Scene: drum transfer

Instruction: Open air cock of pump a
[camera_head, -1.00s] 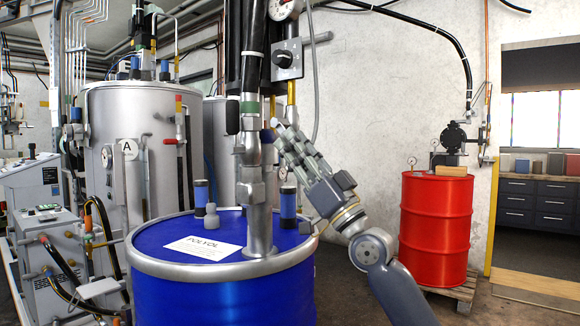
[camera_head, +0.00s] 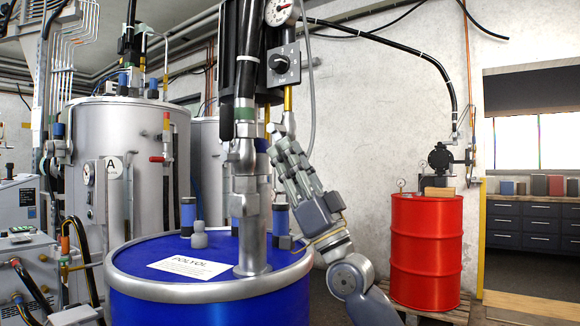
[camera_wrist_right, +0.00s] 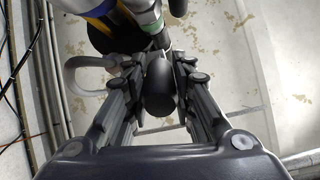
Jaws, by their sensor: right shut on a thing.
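Pump a (camera_head: 247,125) is the dark, pipe-like pump standing on the blue drum (camera_head: 200,300). In the head view the fingers hide this handle. How far the cock is turned cannot be told. My left gripper is not in view.
A yellow pipe (camera_head: 288,98) and a grey hose (camera_head: 311,85) run close to the gripper. A red drum (camera_head: 427,250) stands on a pallet at right. Tank A (camera_head: 105,190) stands behind at left. Bare wall lies behind the arm.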

